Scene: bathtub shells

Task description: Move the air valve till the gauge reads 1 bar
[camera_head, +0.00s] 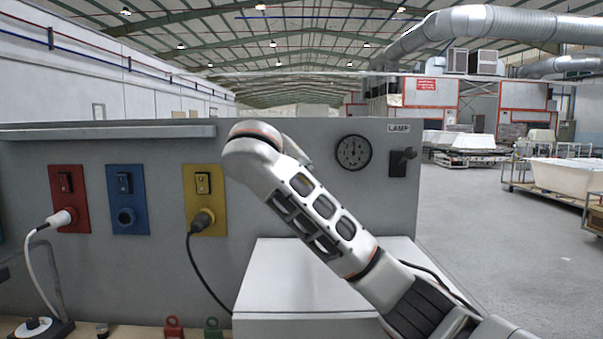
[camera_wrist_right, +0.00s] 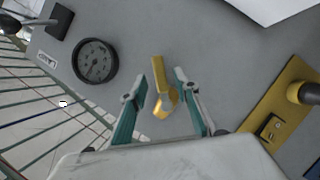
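The round black gauge (camera_head: 353,152) is on the grey panel, right of my right arm in the head view; it also shows at upper left in the right wrist view (camera_wrist_right: 95,61). Its needle reading is too small to tell. A yellow valve handle (camera_wrist_right: 160,88) sticks out from the panel in the wrist view. My right gripper (camera_wrist_right: 160,76) is open, with one teal finger on each side of the handle and visible gaps. My forearm hides the handle and gripper in the head view. My left gripper is not in view.
A dark lamp switch (camera_head: 402,162) is right of the gauge. Red (camera_head: 69,198), blue (camera_head: 128,199) and yellow (camera_head: 204,200) socket plates are on the panel's left. A white box (camera_head: 290,280) stands below my right arm.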

